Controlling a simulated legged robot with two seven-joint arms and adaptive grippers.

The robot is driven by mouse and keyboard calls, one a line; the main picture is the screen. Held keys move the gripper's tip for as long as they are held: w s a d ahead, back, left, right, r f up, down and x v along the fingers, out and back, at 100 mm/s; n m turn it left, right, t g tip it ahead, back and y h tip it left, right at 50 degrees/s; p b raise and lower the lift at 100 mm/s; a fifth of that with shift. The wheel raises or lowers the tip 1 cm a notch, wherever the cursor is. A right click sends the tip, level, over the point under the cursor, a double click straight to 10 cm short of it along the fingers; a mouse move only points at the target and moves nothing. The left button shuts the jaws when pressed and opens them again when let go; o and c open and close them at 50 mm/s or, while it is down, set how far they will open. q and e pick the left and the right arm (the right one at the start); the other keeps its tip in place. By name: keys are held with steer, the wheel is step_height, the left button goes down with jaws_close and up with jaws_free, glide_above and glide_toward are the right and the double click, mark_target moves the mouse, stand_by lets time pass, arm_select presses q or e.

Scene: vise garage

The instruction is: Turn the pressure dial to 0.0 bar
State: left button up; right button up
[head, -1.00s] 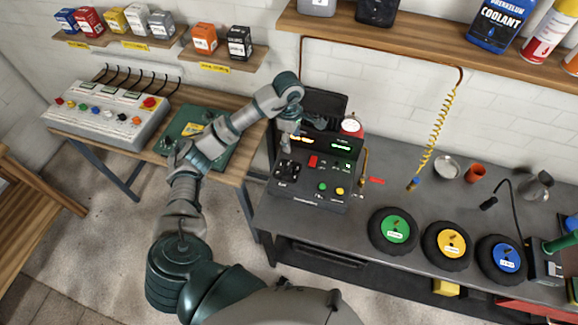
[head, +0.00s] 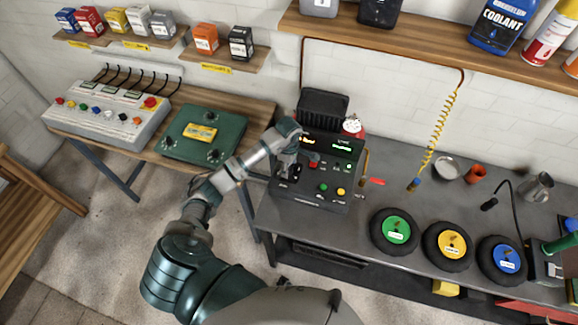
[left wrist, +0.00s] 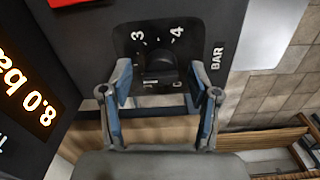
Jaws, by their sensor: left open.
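The black pressure dial (left wrist: 161,66) shows in the left wrist view on a dark plate marked 3, 4 and BAR; its other numbers are partly hidden. My left gripper (left wrist: 159,80) is open, with one blue-padded finger on each side of the knob. I cannot tell whether either finger touches it. In the head view my left gripper (head: 286,166) is at the left front of the black control unit (head: 318,195) and hides the dial. An orange display (left wrist: 24,88) in the left wrist view reads 8.0 ba, cut off at the edge. My right gripper is not in view.
A red button (head: 313,162) and green and yellow buttons (head: 332,189) sit right of my gripper on the unit. Green, yellow and blue wheels (head: 397,231) lie on the bench to the right.

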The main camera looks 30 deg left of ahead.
arm_select(q)
steer(key=shift+a+f, duration=0.15)
steer(key=shift+f, duration=0.2)
steer(key=c, duration=0.3)
steer(key=shift+d, duration=0.2)
steer(key=c, duration=0.9)
steer(key=shift+o, duration=0.2)
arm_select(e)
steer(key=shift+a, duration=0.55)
arm_select(q)
steer(key=shift+a+r, duration=0.1)
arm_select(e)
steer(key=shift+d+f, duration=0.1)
